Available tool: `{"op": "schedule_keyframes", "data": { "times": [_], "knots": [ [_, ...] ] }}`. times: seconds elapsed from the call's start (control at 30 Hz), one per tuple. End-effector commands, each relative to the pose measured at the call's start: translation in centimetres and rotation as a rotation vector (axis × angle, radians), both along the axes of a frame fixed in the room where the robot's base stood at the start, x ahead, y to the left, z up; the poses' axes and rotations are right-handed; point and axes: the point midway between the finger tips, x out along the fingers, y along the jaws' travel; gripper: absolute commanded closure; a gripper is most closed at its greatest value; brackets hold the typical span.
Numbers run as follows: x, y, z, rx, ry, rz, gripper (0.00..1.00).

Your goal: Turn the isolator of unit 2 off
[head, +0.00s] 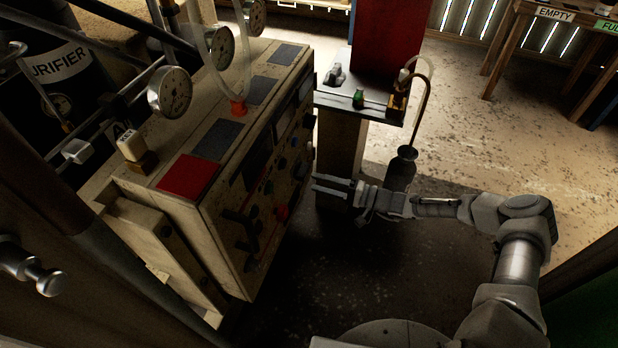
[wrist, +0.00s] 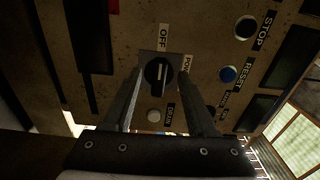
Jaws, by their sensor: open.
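In the wrist view a black rotary knob (wrist: 155,77) with a white line sits on a grey plate on the panel. A label reading OFF (wrist: 163,37) is above it, and a partly hidden label starting with "PO" is to its right. The white line runs roughly up and down; I cannot tell which end is the pointer. I cannot read a unit number. My gripper (wrist: 161,88) is open, with one finger on each side of the knob; contact is unclear. In the head view my gripper (head: 314,184) is at the right of the control cabinet (head: 220,215), its front steeply foreshortened.
A narrow stand with a shelf (head: 335,98) and a dark bottle (head: 402,168) are close to my arm. Floor beyond is open.

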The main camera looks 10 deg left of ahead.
Motion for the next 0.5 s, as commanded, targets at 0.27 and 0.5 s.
{"op": "schedule_keyframes", "data": {
  "times": [0.27, 0.5],
  "knots": [
    [-0.9, -7.1, 0.3, -0.002, -0.001, -0.005, 0.43],
    [-1.5, -11.4, 0.1, -0.002, -0.001, -0.003, 0.43]
  ]
}}
